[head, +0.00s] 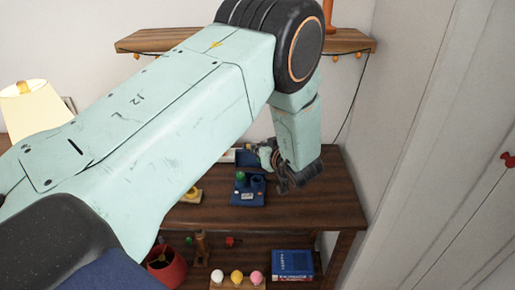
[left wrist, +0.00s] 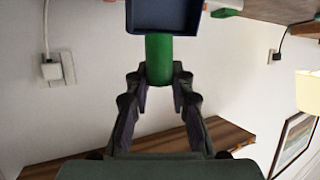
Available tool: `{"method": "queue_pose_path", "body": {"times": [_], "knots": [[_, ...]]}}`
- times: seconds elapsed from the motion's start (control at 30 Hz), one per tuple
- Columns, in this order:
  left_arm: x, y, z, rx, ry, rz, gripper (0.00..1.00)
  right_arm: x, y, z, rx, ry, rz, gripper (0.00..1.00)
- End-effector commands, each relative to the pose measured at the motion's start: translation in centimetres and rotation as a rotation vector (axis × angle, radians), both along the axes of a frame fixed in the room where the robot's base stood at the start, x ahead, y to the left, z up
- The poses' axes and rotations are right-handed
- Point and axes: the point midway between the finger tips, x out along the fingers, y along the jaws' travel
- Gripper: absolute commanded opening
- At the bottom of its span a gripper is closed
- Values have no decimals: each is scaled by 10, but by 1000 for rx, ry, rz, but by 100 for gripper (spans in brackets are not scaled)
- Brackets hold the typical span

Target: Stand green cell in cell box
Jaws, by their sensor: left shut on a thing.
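My left gripper (left wrist: 160,88) is shut on the green cell (left wrist: 158,60), a green cylinder, in the left wrist view. The cell's far end meets the edge of a dark blue box (left wrist: 163,14) at the top of that view; I cannot tell whether it is inside. In the head view the blue cell box (head: 249,196) stands on the dark wooden table, with a green piece (head: 240,177) at its top left. My left gripper (head: 272,160) is just behind and right of the box, partly hidden by its own wrist. My right gripper is out of view.
The dark wooden table (head: 325,205) has clear room right of the box. A yellow object (head: 192,195) stands left of it. A lower shelf holds a red container (head: 167,267), a blue book (head: 292,263) and several coloured balls. A wall shelf (head: 350,41) hangs above.

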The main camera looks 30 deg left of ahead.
Motion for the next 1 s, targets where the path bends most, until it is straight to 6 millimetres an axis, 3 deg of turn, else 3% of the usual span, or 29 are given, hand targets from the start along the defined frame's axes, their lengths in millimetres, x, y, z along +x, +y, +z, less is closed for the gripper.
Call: {"method": "queue_pose_path", "body": {"times": [0.2, 0.73, 1.0], "knots": [[-10, 6, 1, 1, 0, 78, 0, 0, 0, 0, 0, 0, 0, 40], [-11, 5, 2, 5, -2, 122, 0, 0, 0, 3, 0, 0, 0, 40], [-11, 6, -21, 5, -2, 123, 0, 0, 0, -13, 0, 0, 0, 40]]}}
